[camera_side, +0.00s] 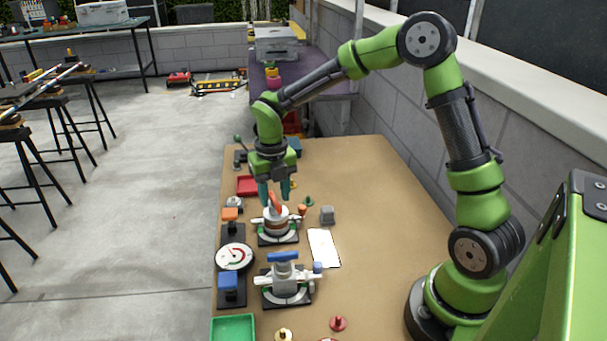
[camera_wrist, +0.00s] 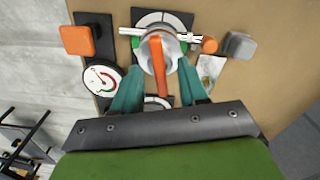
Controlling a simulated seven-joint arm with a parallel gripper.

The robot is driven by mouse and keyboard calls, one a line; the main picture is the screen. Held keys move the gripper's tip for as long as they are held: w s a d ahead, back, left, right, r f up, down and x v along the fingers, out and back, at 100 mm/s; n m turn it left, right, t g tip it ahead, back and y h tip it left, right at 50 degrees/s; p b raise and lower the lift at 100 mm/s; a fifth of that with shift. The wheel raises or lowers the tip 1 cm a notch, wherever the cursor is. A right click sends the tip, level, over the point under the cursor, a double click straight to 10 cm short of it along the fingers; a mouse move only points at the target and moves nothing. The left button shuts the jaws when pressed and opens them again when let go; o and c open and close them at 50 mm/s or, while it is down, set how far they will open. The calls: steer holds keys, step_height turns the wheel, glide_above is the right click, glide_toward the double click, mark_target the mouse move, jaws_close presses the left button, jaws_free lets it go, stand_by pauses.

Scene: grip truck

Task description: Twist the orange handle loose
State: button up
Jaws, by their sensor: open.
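The orange handle (camera_side: 275,203) stands on a silver round valve on a black base (camera_side: 279,239) in the middle of the table. In the wrist view the orange handle (camera_wrist: 158,68) is a bar pointing down the picture, between the fingers. My gripper (camera_side: 275,196) is right above the valve, its teal fingers pointing down. In the wrist view my gripper (camera_wrist: 160,95) is open, with one finger on each side of the handle and gaps visible. I cannot tell how far the fingertips reach down beside it.
A second valve with a blue handle (camera_side: 283,257) stands nearer the camera. A dial gauge (camera_side: 234,257), an orange block (camera_side: 230,214) and a blue block (camera_side: 228,282) line the left edge. A grey block (camera_side: 327,215) and white card (camera_side: 323,248) lie right.

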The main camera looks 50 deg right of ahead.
mark_target(274, 200)
steer(key=shift+r, duration=2.7)
steer(key=shift+m, duration=0.6)
steer(key=shift+a+f+m, duration=0.15)
steer(key=shift+f+m, duration=0.05)
steer(key=shift+m, duration=0.8)
steer(key=s+a+r+m+t+y, duration=0.1)
steer(key=s+r+m+t, duration=0.2)
steer(key=s+m, duration=0.6)
steer(key=s+a+r+m+t+y, duration=0.1)
steer(key=s+r+m+t, duration=0.3)
steer(key=m, duration=1.8)
steer(key=s+a+r, duration=0.1)
steer(key=s+r, duration=0.2)
steer(key=s, duration=0.3)
steer(key=shift+s+a+r, duration=0.15)
steer(key=shift+a+r, duration=0.05)
steer(key=shift+r, duration=0.1)
